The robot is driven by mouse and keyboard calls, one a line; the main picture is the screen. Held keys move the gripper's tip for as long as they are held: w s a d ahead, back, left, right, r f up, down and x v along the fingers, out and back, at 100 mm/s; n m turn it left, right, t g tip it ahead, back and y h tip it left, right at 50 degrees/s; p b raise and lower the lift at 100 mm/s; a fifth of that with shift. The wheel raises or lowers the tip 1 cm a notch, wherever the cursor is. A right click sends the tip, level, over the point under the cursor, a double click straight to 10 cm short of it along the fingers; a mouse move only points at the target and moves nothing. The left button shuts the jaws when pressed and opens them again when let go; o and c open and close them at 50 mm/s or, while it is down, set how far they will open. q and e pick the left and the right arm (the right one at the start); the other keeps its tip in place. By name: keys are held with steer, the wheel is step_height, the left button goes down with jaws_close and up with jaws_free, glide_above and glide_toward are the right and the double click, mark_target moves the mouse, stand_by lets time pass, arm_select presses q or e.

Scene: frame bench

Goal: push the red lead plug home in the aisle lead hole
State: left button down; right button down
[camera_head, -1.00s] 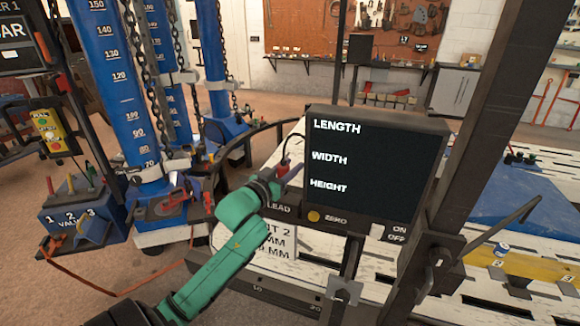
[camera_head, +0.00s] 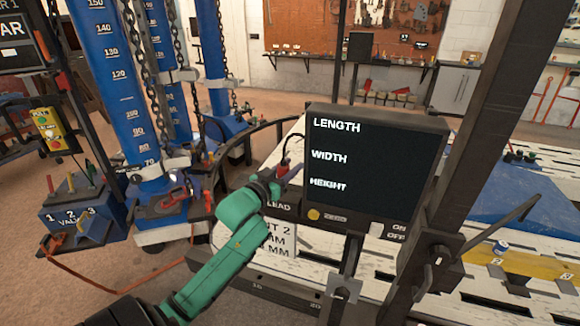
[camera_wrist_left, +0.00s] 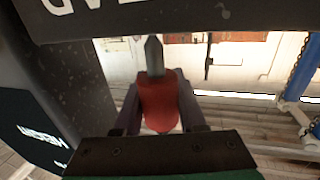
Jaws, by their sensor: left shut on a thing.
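My left gripper (camera_head: 276,178) is shut on the red lead plug (camera_head: 283,166), beside the left edge of the display box. In the left wrist view the red plug body (camera_wrist_left: 159,104) sits between the two fingers (camera_wrist_left: 158,112), and its grey metal tip (camera_wrist_left: 153,55) points at the dark lettered panel (camera_wrist_left: 150,16). The tip's end is close to the panel edge; I cannot tell whether it touches. A dark cord curves up from the plug in the head view. The lead panel (camera_head: 279,206) marked LEAD is partly covered by my gripper. The aisle lead hole is not visible.
The display box (camera_head: 375,165) shows LENGTH, WIDTH and HEIGHT without values. A dark slanted post (camera_head: 480,130) and clamps stand to its right. Blue columns (camera_head: 125,80) with chains and a blue valve box (camera_head: 82,213) stand at the left. A slatted white bench lies below.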

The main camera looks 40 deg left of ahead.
mark_target(289, 186)
arm_select(q)
steer(key=shift+f+b, duration=1)
steer(key=shift+f, duration=0.8)
steer(key=shift+c, duration=2)
jaws_free()
steer(key=shift+s+f, duration=0.1)
steer(key=shift+s, duration=0.15)
steer(key=s+d+b, duration=0.1)
steer(key=s+b, duration=0.2)
steer(key=s, duration=1.1)
